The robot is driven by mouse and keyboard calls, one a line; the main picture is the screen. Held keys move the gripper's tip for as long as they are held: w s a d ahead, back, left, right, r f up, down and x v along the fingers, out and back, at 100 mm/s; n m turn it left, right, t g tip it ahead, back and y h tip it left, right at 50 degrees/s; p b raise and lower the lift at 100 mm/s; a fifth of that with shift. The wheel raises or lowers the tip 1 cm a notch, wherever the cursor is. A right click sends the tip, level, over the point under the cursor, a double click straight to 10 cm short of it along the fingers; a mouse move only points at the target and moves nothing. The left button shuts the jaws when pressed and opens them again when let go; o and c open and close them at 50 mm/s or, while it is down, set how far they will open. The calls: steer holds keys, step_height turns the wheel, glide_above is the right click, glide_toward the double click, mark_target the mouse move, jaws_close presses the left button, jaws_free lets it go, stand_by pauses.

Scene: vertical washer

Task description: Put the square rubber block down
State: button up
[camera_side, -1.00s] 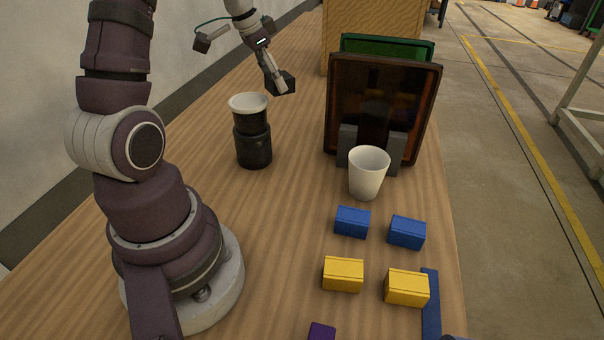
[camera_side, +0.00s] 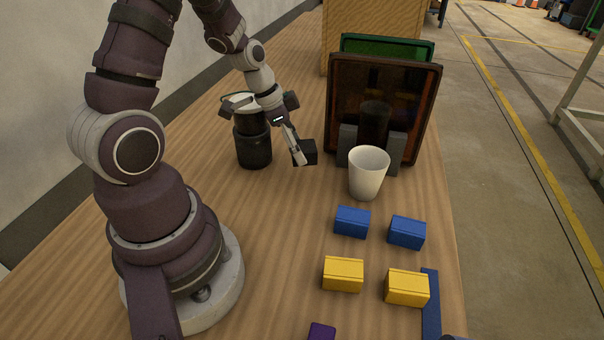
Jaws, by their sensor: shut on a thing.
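The square rubber block (camera_side: 309,151) is black. My gripper (camera_side: 301,157) is shut on it, between the black cylinder on the left and the white cup on the right. The fingers cover part of the block's left side. The block looks low near the wooden table (camera_side: 270,240), but I cannot tell whether it touches the surface.
A white cup (camera_side: 368,174) stands right of the block, before a dark framed panel (camera_side: 424,110) in a stand. A black cylinder (camera_side: 254,148) stands behind my wrist. Blue blocks (camera_side: 352,222) and yellow blocks (camera_side: 343,274) lie nearer. The left-centre table is clear.

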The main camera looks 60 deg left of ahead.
mark_target(304, 181)
step_height(304, 181, down, 6)
steer(key=shift+r, duration=0.25)
steer(key=shift+f, duration=0.1)
steer(key=o, duration=1.2)
steer(key=shift+c, duration=0.2)
steer(key=v, duration=1.2)
steer(key=s+d+r+n+t+y, duration=0.1)
steer(key=s+d+r+n, duration=0.3)
steer(key=d+r, duration=0.5)
steer(key=d, duration=0.3)
steer(key=shift+d+n+t+y, duration=0.25)
steer(key=shift+n+t+y, duration=0.05)
steer(key=shift+y, duration=0.1)
